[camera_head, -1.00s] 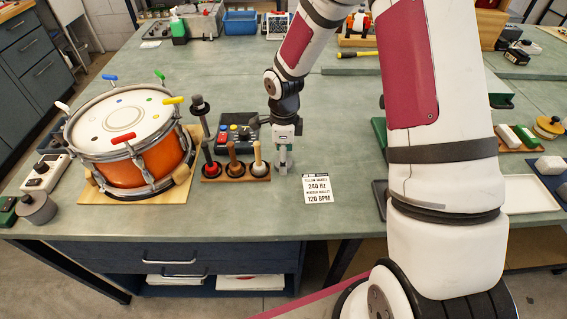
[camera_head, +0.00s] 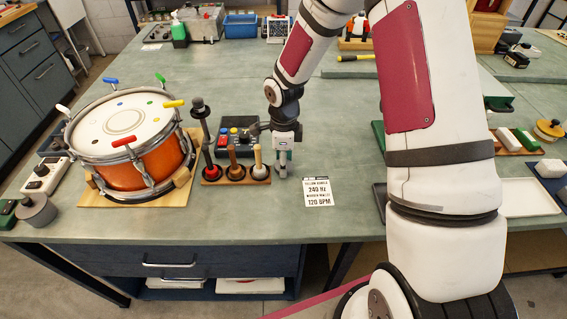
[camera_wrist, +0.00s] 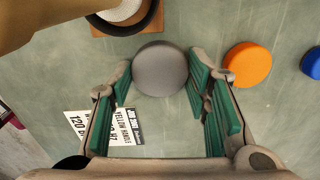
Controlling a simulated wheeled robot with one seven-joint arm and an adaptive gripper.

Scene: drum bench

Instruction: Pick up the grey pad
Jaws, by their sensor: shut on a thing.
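The grey pad (camera_wrist: 160,68) is a smooth round disc. In the wrist view it lies between the green-lined fingertips of my gripper (camera_wrist: 160,85), which is shut on its sides. In the head view my gripper (camera_head: 283,168) points down at the bench, just right of the mallet rack. The pad is hard to make out there behind the fingers. I cannot tell whether it is clear of the bench top.
The mallet rack (camera_head: 236,175) with several upright handles stands close on the left, with an orange drum (camera_head: 152,165) beyond. A printed card (camera_head: 318,192) lies to the right. The wrist view shows an orange pad (camera_wrist: 248,64) and a blue pad (camera_wrist: 313,63) nearby.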

